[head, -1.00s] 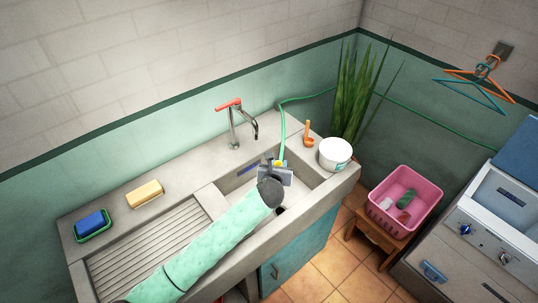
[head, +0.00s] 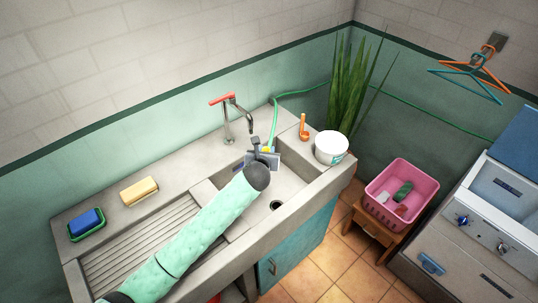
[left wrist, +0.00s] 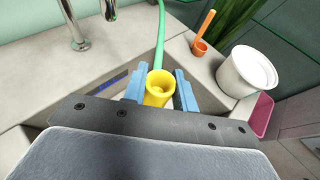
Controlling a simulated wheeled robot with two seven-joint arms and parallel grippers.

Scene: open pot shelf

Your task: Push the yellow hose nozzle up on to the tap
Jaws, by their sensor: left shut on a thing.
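The yellow hose nozzle (left wrist: 158,90) is held between the blue fingers of my left gripper (left wrist: 160,92) in the left wrist view. Its open round end faces the camera, and the green hose (left wrist: 161,40) runs off behind it. In the head view my left gripper (head: 265,157) is over the sink, with only a bit of yellow (head: 267,149) showing. The tap (head: 228,125) has a red handle and a curved metal spout. The spout's end is just above and left of the gripper, apart from the nozzle. In the wrist view the tap (left wrist: 74,30) is at upper left.
A white tub (head: 331,148) and an orange scoop (head: 303,127) stand on the sink's right rim. A yellow sponge (head: 139,190) and a blue sponge in a green dish (head: 86,223) lie at left. A plant (head: 350,90) stands behind the tub.

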